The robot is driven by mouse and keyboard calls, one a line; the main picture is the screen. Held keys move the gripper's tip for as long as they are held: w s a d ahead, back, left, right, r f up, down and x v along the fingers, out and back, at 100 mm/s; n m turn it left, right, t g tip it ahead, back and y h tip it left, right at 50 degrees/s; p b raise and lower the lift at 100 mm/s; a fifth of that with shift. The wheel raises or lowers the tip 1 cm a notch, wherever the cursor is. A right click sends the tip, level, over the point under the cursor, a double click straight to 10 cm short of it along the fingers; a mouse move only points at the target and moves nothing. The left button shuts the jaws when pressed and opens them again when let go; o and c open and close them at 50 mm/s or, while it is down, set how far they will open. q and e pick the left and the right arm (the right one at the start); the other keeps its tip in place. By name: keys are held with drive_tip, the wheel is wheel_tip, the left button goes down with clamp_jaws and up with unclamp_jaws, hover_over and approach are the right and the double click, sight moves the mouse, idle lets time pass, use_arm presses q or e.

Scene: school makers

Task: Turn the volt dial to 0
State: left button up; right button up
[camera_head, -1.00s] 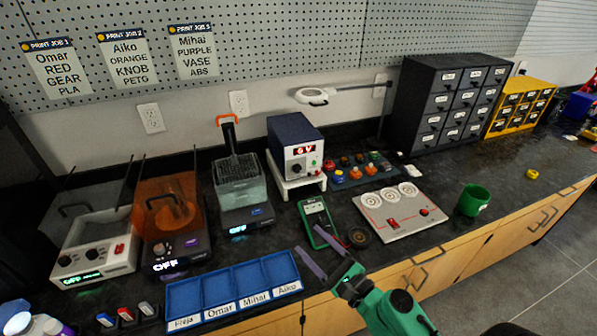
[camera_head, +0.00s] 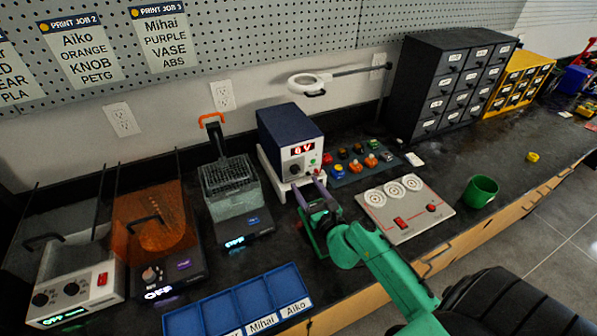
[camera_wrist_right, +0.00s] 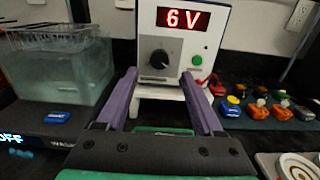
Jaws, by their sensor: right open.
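The power supply (camera_head: 289,137) is a blue and white box on a white stand at the back of the bench. Its red display (camera_wrist_right: 184,19) reads 6 V. The black volt dial (camera_wrist_right: 159,59) is below the display, with a green button to its right. My right gripper (camera_head: 306,190) is in front of the supply's front face. In the right wrist view its purple fingers (camera_wrist_right: 160,88) are apart and empty, with the dial showing between and beyond them, not touched. My left gripper is not in view.
A tank machine (camera_head: 232,190) stands left of the supply. A mat with coloured buttons (camera_head: 362,165) lies to the right. A white panel with round dials (camera_head: 405,212) and a green cup (camera_head: 479,191) are further right. A blue tray (camera_head: 240,300) is in front.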

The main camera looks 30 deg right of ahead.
sight(296, 171)
drive_tip(key=w, duration=0.5)
drive_tip(key=shift+w+d, duration=0.15)
drive_tip(key=shift+w, duration=0.15)
drive_tip(key=shift+c, duration=0.8)
clamp_jaws()
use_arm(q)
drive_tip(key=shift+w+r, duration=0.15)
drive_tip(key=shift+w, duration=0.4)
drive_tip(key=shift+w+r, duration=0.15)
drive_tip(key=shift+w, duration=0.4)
